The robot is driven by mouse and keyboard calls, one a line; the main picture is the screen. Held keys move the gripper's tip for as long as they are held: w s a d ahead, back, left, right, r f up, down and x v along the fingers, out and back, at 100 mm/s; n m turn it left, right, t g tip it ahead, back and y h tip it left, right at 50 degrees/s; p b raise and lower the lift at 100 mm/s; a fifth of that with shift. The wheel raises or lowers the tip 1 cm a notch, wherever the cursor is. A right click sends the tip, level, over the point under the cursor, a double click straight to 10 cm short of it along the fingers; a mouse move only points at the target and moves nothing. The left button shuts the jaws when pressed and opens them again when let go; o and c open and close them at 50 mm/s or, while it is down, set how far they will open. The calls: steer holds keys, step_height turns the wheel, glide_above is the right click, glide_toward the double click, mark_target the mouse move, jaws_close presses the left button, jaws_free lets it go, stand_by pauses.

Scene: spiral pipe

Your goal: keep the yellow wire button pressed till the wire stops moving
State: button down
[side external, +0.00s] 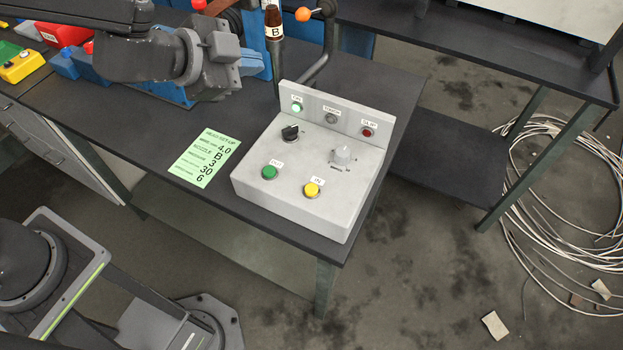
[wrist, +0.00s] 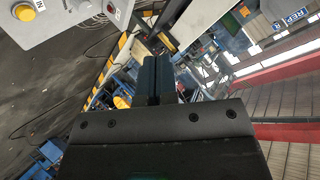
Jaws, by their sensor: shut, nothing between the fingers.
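The yellow button (side external: 311,190), labelled IN, is at the front right of the sloped grey control box (side external: 290,213) in the side view. It also shows at the top left of the wrist view (wrist: 25,12), with nothing on it. My gripper (wrist: 157,62) is shut and empty in the wrist view, its dark fingers side by side, apart from the button and to the right of it. In the side view I cannot make out the fingertips clearly. I cannot tell which thing is the wire or whether it moves.
A green button (side external: 269,172), a black knob (side external: 290,132), a grey knob (side external: 342,155) and a bright green lamp (side external: 297,107) share the box. A green card (side external: 204,160) lies to its left. An orange-balled lever (side external: 303,14) stands behind. Pale cable coils (side external: 515,190) lie on the floor.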

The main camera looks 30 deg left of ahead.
steer(key=d+f+m+g+h, duration=0.2)
steer(key=d+f+m, duration=0.2)
steer(key=d, duration=0.3)
steer(key=m+g+h, duration=0.1)
steer(key=m+g, duration=0.2)
steer(key=g, duration=0.1)
glide_above(310, 191)
step_height(310, 191, down, 4)
steer(key=shift+d+f, duration=0.1)
steer(key=shift+f, duration=0.05)
steer(key=shift+f+t, duration=0.1)
steer(key=shift+t, duration=0.2)
steer(key=shift+f, duration=4.25)
steer(key=shift+f, duration=0.15)
steer(key=shift+f, duration=0.3)
steer(key=shift+f, duration=0.4)
stand_by(0.9)
